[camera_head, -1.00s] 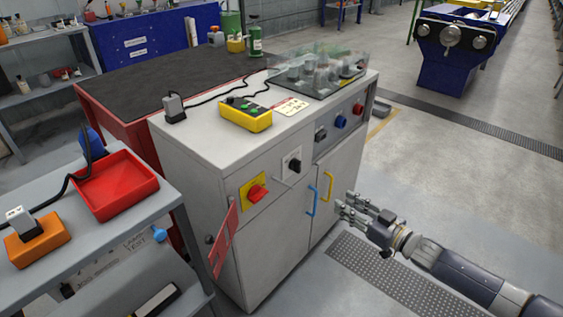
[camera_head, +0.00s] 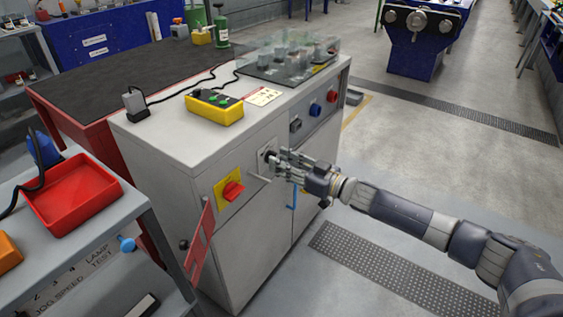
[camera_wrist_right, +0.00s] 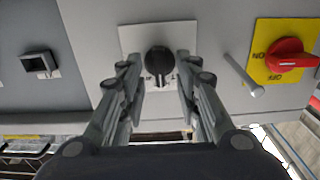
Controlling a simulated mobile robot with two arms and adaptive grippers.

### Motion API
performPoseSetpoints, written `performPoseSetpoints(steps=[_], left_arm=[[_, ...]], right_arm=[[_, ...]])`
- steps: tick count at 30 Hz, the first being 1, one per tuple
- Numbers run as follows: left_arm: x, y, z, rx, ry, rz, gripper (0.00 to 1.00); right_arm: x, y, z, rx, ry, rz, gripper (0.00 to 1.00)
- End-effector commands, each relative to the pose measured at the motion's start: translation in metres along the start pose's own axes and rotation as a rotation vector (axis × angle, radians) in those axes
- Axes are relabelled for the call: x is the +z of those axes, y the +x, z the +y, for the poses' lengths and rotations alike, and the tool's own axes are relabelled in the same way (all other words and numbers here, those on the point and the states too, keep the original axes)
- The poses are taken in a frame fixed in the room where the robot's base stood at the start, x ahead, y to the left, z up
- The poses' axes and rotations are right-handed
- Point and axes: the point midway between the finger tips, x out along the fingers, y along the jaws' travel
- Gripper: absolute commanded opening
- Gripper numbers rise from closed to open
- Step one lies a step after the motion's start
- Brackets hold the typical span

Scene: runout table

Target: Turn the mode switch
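The mode switch is a black rotary knob on a white plate on the front of the grey cabinet (camera_head: 160,150). In the right wrist view the knob (camera_wrist_right: 159,60) sits between the fingers, with its pointer toward the bottom of the picture. My right gripper (camera_head: 280,162) is at the plate and hides most of the knob in the head view. In the wrist view the gripper (camera_wrist_right: 156,75) is open, one finger on each side of the knob, with gaps visible. My left gripper is not in view.
A red switch on a yellow plate (camera_head: 221,196) is beside the knob, with a thin rod (camera_wrist_right: 243,75) sticking out between them. A red tag (camera_head: 199,245) hangs lower left. A blue handle (camera_head: 294,196) is below the gripper.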

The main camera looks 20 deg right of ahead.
Motion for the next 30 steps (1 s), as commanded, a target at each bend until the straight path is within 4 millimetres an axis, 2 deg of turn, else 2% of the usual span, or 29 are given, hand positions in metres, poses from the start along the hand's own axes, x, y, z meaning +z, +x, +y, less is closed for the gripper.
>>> performPoseSetpoints(steps=[4,11,12,16,30], left_arm=[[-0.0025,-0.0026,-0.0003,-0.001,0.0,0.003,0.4],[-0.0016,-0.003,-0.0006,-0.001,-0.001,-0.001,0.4],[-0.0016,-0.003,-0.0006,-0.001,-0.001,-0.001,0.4],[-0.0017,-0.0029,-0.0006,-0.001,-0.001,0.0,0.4],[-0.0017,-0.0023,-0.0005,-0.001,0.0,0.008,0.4]], right_arm=[[-0.0001,0.0075,-0.0001,0.0,0.0,0.0,0.31],[0.0,0.0081,0.0,0.0,0.0,-0.001,0.31],[0.0001,0.008,-0.0001,0.0,0.0,-0.001,0.28],[0.0001,0.0079,0.0,0.0,0.0,-0.001,0.0],[-0.0003,0.0078,-0.0003,0.0,-0.05,-0.001,0.0]])
